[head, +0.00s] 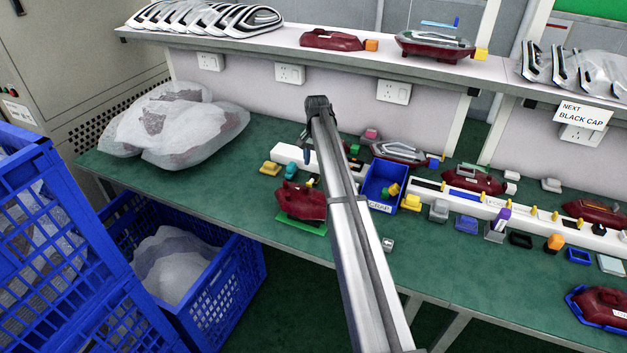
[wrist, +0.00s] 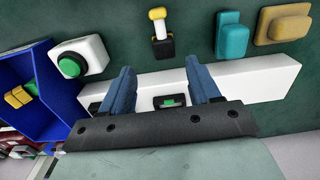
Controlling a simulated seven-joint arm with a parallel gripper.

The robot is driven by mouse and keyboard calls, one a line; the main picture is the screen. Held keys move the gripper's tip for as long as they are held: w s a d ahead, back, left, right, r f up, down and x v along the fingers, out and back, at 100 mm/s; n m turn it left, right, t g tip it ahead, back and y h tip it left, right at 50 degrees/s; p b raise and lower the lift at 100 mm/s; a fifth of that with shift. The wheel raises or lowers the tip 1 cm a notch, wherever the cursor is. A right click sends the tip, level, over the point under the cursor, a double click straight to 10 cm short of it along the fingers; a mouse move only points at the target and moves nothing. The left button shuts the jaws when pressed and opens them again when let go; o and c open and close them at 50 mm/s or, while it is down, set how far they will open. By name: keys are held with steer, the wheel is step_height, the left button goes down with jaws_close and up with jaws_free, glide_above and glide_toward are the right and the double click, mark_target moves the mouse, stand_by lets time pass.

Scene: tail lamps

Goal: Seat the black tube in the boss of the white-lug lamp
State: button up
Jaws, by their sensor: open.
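My gripper (head: 307,150) is open, its fingers pointing down above the white bar at the back left of the bench. In the wrist view the two blue fingers (wrist: 160,92) stand apart over the white bar (wrist: 250,82). A small black piece with a green centre (wrist: 170,101) shows between them on the bar; I cannot tell whether this is the black tube. The dark red lamp (head: 472,180) right of the blue bin has a white lug (head: 511,175) at its right end. Its boss is too small to make out.
A blue scrap bin (head: 370,189) stands just right of my arm. A dark red lamp (head: 300,201) lies on a green mat in front of the bar. A yellow-and-black piece (wrist: 158,32), teal block (wrist: 232,36) and green-buttoned white box (wrist: 88,52) surround the fingers.

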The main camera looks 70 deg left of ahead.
mark_target(315, 174)
steer(key=shift+s+a+f, duration=0.1)
steer(key=shift+a+f, duration=0.05)
steer(key=shift+f, duration=1.7)
steer(key=shift+s+a+f, duration=0.1)
steer(key=shift+f, duration=1.7)
steer(key=shift+c, duration=0.3)
steer(key=c, duration=1)
steer(key=shift+o, duration=0.2)
steer(key=shift+r, duration=0.15)
